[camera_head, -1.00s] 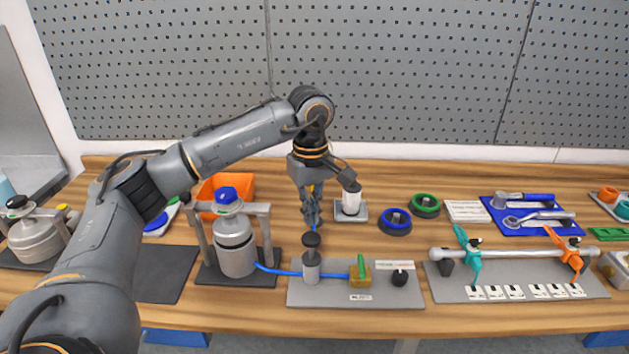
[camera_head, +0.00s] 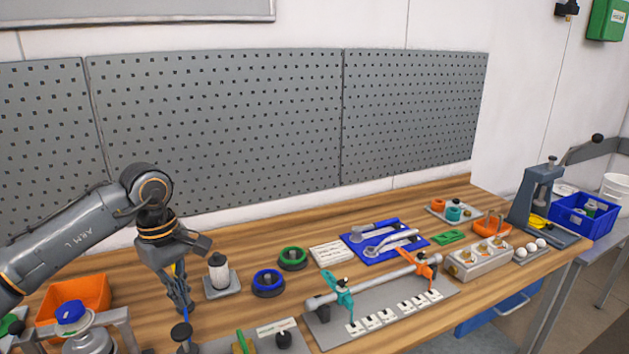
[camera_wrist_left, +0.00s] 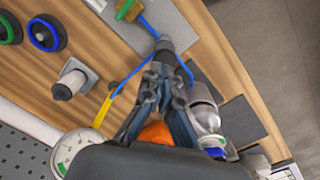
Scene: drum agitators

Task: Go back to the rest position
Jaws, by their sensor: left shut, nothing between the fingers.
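My left gripper (camera_head: 184,306) points down over the bench at the lower left of the head view. Its fingers are shut with nothing between them. Just below the fingertips stands a black round knob (camera_head: 181,332) of a small pump-like fixture; I cannot tell whether they touch. In the left wrist view the dark fingers (camera_wrist_left: 164,78) come together near the same knob (camera_wrist_left: 165,46). My left arm reaches in from the left edge. My right gripper is in no view.
Left of the gripper are an orange bin (camera_head: 92,290) and a blue-capped canister (camera_head: 70,312). To its right stand a white bottle (camera_head: 219,268), a blue ring (camera_head: 268,284), a green ring (camera_head: 293,259) and a grey clamp board (camera_head: 330,334). A pegboard (camera_head: 220,130) rises behind.

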